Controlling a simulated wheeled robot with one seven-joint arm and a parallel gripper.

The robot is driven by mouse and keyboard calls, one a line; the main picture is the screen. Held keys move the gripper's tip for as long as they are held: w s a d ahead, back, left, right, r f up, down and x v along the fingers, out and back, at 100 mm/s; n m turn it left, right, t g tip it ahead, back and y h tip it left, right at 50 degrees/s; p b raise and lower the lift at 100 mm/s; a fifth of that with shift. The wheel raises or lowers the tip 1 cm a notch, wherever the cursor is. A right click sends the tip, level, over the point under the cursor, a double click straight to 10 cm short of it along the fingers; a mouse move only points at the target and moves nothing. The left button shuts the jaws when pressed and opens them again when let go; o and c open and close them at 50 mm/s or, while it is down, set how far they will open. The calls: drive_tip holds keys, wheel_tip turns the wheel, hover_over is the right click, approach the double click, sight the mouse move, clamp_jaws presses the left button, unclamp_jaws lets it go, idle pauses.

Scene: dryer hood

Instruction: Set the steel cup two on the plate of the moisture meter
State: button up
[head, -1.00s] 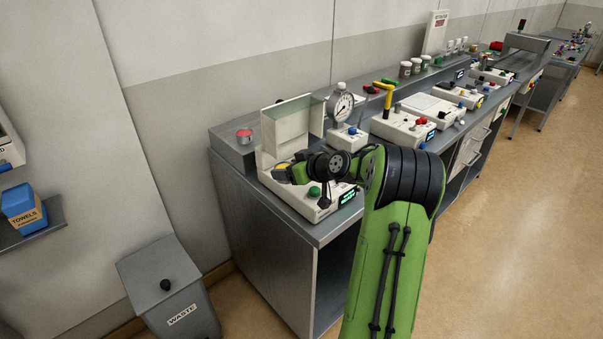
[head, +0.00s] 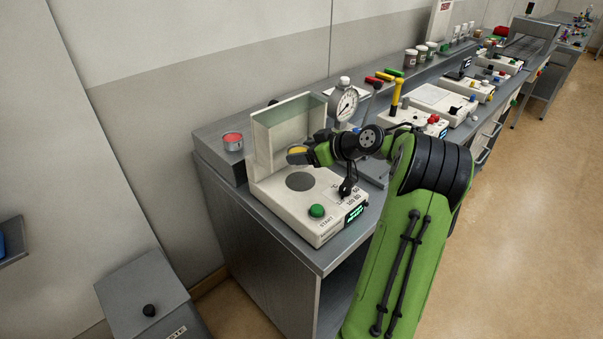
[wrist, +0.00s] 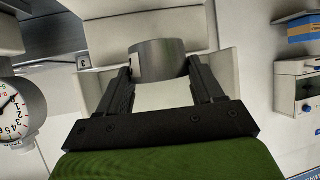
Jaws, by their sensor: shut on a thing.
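The moisture meter (head: 325,228) is a cream box on the bench with a green button and a lit display. Its lid (head: 290,128) stands open at the back. Its round dark plate (head: 301,181) is bare. My gripper (head: 303,153) is shut on a steel cup (wrist: 158,60) with a yellow top (head: 297,149). In the head view it appears above and behind the plate, in front of the open lid, apart from the plate. In the wrist view the cup sits between both fingers. The cup's number is not visible.
Another steel cup (head: 233,142) with a red top stands on the raised ledge at the left. A dial gauge (head: 343,104) stands right of the lid. A lever with a yellow handle (head: 397,92) is further right. A waste bin (head: 145,290) is on the floor.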

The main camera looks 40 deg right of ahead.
sight(304, 183)
wheel_tip(304, 183, down, 6)
drive_tip(key=shift+s+f+b, duration=0.1)
drive_tip(key=shift+f+b, duration=0.05)
drive_tip(key=shift+b, duration=0.45)
drive_tip(key=shift+f, duration=0.15)
drive_tip(key=o, duration=1.1)
drive_tip(key=shift+c, duration=0.2)
